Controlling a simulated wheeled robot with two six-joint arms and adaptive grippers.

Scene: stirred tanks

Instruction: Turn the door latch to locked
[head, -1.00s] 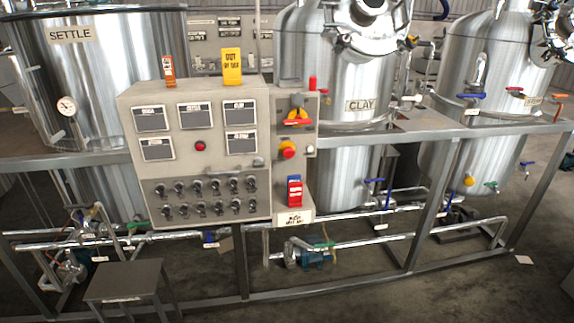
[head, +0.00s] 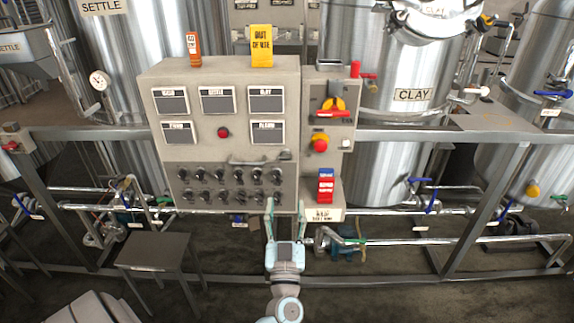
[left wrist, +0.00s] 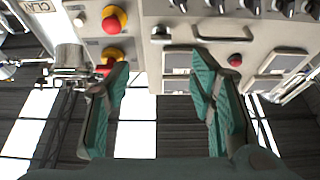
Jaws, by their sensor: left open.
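The grey control cabinet (head: 192,140) stands ahead, its front carrying label plates, a red button and rows of black switches. A metal handle (head: 247,160) sits above the switches; it also shows in the left wrist view (left wrist: 226,32). A small grey latch-like fitting (left wrist: 161,35) is beside it, near the cabinet's edge. How the latch is turned is too small to tell. My left gripper (head: 286,213) is open and empty, pointing up in front of the cabinet's lower right part. In the left wrist view, its teal fingers (left wrist: 158,65) spread below the fitting. My right gripper is not in view.
A side box with a red and yellow rotary switch (head: 333,106) and red button (head: 320,144) adjoins the cabinet's right. A steel rail (head: 430,133) runs past the tanks. A stool (head: 155,250) stands at lower left.

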